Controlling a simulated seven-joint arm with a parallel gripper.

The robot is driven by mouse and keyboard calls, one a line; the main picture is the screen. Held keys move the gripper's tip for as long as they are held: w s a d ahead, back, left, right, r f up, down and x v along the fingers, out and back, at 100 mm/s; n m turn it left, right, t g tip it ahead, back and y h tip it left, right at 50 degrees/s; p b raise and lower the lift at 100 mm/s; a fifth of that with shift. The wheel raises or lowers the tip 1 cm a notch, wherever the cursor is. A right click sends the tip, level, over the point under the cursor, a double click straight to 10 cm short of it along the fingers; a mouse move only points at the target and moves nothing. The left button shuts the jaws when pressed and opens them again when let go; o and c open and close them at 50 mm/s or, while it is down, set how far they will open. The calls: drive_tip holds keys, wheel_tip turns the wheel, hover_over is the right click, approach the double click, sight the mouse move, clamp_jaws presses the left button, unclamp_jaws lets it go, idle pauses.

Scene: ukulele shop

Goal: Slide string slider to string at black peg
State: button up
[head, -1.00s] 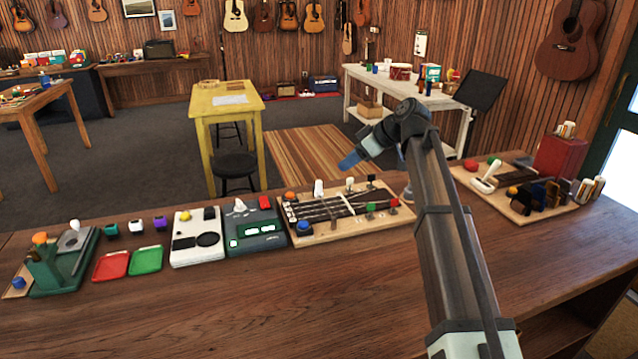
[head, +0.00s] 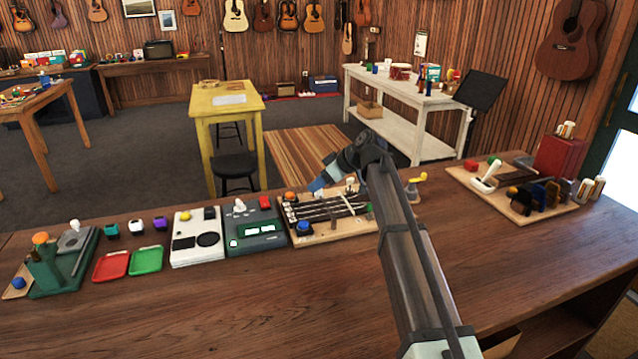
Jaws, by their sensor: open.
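The string board (head: 325,233) lies on the counter near the middle of the head view, with dark strings running left to right. The cream string slider (head: 348,204) is a slanted bar across the strings toward their right end. A white peg (head: 350,185) stands behind it and a green peg (head: 369,207) is at the right. My arm covers the board's right end. I cannot make out the black peg, and the red peg is hidden. My gripper (head: 316,187), with blue fingertips, is open and empty at the board's back edge, left of the slider.
An orange knob (head: 290,196) and a blue knob (head: 304,226) sit at the board's left end. A dark green device (head: 256,236) stands close to its left. Another wooden board (head: 520,208) with tools is at the right. The counter front is clear.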

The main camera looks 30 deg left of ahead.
drive_tip(key=shift+a+f, duration=0.15)
drive_tip(key=shift+a, duration=0.05)
clamp_jaws()
idle(0.4)
